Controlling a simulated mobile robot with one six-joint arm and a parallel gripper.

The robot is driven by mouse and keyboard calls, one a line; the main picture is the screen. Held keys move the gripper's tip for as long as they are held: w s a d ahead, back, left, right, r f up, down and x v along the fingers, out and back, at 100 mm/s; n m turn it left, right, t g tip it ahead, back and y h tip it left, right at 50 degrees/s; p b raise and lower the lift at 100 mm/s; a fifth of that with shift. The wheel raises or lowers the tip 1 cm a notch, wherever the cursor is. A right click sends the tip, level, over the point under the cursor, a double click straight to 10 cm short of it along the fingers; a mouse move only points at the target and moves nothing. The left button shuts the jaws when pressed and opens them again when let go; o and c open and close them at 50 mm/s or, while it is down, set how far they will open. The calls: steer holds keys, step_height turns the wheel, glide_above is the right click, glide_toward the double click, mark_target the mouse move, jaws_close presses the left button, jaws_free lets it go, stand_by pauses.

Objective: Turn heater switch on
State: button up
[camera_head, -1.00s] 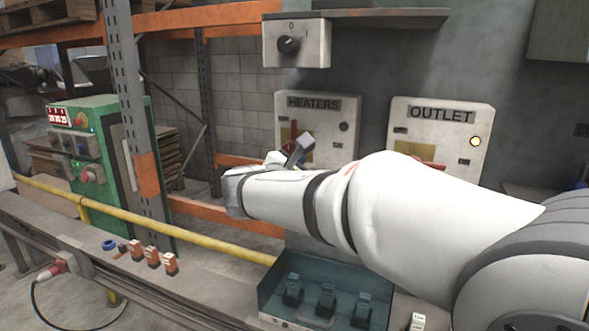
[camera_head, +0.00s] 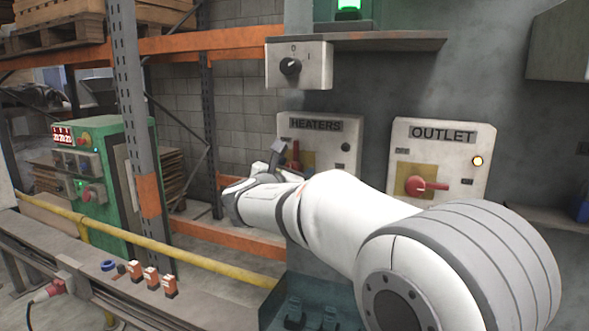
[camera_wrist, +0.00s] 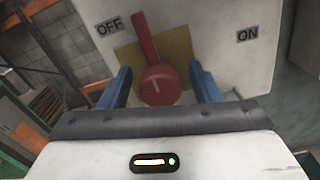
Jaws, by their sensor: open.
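The heaters panel (camera_head: 330,130) is on the wall, with a red switch handle (camera_head: 296,153) that looks upright; my arm hides its lower part. In the wrist view the red handle (camera_wrist: 147,40) rises from a round red hub (camera_wrist: 160,86) over a yellow plate. It points up, leaning slightly toward the OFF label (camera_wrist: 109,27); the ON label (camera_wrist: 247,35) is at right. My gripper (camera_wrist: 160,70) is open, its blue fingers on either side of the switch with gaps visible. It also shows in the head view (camera_head: 276,156). The heaters panel's round lamp (camera_head: 345,147) is dark.
The outlet panel (camera_head: 470,138) to the right has a red handle (camera_head: 427,186) pointing right and a lit lamp (camera_head: 477,161). A box with a black knob (camera_head: 291,66) hangs above. A yellow rail (camera_head: 200,260) and a teal tray (camera_head: 275,291) are below.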

steer(key=c, duration=0.9)
steer(key=shift+d, duration=0.15)
steer(key=shift+c, duration=0.4)
steer(key=shift+f, duration=0.1)
